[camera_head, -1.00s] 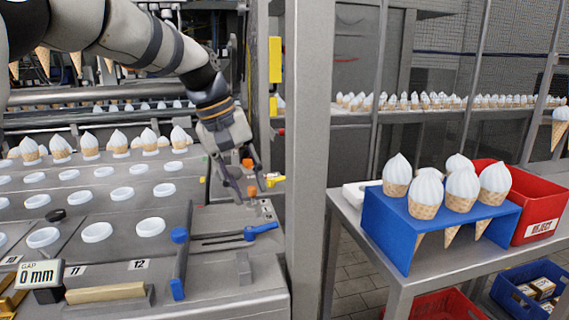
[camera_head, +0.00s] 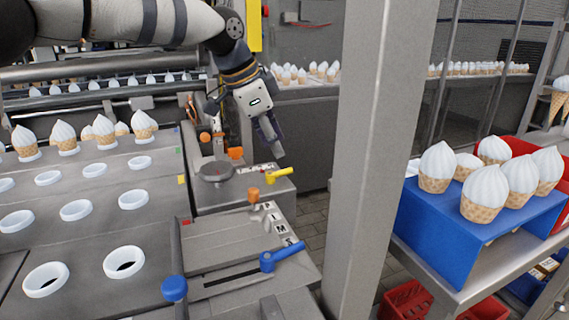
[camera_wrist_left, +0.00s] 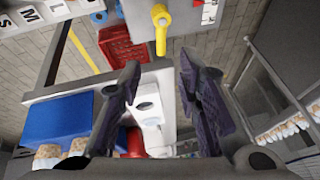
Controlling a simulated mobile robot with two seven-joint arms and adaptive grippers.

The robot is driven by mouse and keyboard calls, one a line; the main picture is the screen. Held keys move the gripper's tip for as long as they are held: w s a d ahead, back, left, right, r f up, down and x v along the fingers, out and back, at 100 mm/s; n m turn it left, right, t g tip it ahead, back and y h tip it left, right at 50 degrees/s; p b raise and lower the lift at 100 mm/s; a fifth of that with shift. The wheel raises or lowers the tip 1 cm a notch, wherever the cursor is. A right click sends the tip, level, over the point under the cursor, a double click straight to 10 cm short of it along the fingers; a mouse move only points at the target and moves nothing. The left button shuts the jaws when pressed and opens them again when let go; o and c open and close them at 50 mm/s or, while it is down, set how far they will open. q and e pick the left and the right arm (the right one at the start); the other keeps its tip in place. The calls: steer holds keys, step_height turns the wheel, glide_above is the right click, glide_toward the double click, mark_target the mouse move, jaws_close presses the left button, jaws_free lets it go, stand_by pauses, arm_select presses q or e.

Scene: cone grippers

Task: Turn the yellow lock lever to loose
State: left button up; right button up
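The yellow lock lever (camera_head: 279,174) sits on the right edge of the grey machine station in the head view, its handle pointing right. In the left wrist view the yellow lever (camera_wrist_left: 161,32) is at the top centre, its handle hanging down towards the gap between my fingers. My left gripper (camera_head: 268,136) is above and slightly left of the lever in the head view, apart from it. In the left wrist view my left gripper (camera_wrist_left: 160,85) has its two dark fingers spread with nothing held between them. My right gripper is not in view.
An orange knob (camera_head: 253,195) stands close to the lever. A blue lever (camera_head: 280,256) is on the nearer plate. A grey post (camera_head: 368,150) rises to the right. A blue cone stand (camera_head: 445,225) with several cones is beyond it.

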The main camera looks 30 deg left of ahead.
mark_target(283, 171)
arm_select(q)
steer(key=x, duration=0.7)
steer(key=shift+w+f+b, duration=0.2)
steer(key=shift+f+b, duration=0.1)
steer(key=shift+b, duration=0.05)
steer(key=shift+c, duration=0.2)
steer(key=shift+a, duration=0.1)
jaws_close()
